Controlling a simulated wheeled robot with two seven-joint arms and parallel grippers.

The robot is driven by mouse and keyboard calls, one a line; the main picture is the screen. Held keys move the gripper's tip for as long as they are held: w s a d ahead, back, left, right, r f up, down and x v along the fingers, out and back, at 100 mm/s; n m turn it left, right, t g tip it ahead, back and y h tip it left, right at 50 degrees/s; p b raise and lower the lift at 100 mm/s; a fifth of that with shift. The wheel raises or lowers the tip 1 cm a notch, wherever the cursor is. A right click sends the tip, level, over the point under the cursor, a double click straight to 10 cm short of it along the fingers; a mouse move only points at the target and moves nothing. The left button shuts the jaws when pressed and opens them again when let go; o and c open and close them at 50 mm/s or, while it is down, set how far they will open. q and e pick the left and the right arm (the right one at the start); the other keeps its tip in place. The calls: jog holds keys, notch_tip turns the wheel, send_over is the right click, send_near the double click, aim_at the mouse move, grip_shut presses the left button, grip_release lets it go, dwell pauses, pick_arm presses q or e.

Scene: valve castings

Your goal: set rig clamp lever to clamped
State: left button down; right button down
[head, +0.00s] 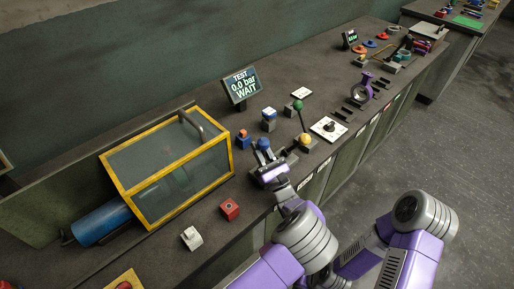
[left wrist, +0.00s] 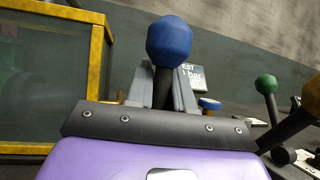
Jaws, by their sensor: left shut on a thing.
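A lever with a blue ball knob (head: 263,144) stands on the bench to the right of the yellow-framed guard box. My left gripper (head: 269,164) is at this lever. In the left wrist view the blue knob (left wrist: 170,42) and its dark stem rise between the two grey fingers (left wrist: 163,90), which are shut on the lever. Its lower end is hidden behind the gripper body. A green-knobbed lever (head: 298,105) and a yellow-knobbed lever (head: 305,139) stand just to the right. I cannot read which lever is labelled as the clamp. My right gripper is not seen.
The guard box (head: 168,165) with a blue cylinder (head: 100,223) stands at left. A display (head: 241,86) reads "TEST 0.0 bar WAIT". A purple casting (head: 362,88) stands farther right.

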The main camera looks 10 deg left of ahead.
pick_arm(q)
jog(key=shift+s+d+t, duration=0.25)
jog(key=shift+d+t, duration=0.05)
jog(key=shift+t, duration=0.2)
jog(key=c, duration=1.1)
grip_release()
jog(key=shift+d, duration=0.1)
jog(key=v, duration=0.7)
jog(key=shift+s+f+p, duration=0.15)
jog(key=shift+f+p, duration=0.05)
jog(key=shift+p, duration=0.15)
